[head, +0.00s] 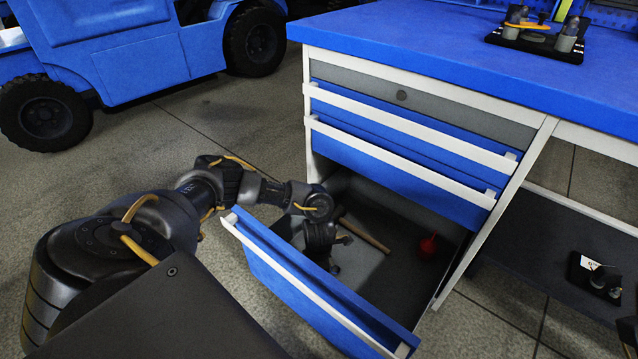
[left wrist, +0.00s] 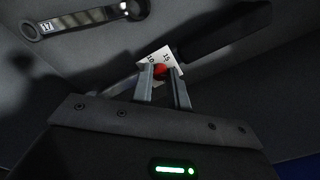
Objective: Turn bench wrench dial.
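My left gripper (head: 322,262) reaches down into the open bottom drawer (head: 345,306) of the blue bench in the head view. In the left wrist view its two fingers (left wrist: 161,74) stand apart. A small red part (left wrist: 160,69) shows at the gap between the fingertips, in front of a white plate (left wrist: 167,58) marked 10 and 15. This may be the wrench dial; contact with the fingers cannot be made out. A wrench marked 17 (left wrist: 85,19) lies at upper left. My right gripper is not seen.
A wooden handle (head: 365,235) and a red object (head: 428,246) lie in the drawer. Closed drawers (head: 400,150) sit above it, below the blue bench top (head: 440,45). A blue vehicle (head: 140,60) stands behind on the floor.

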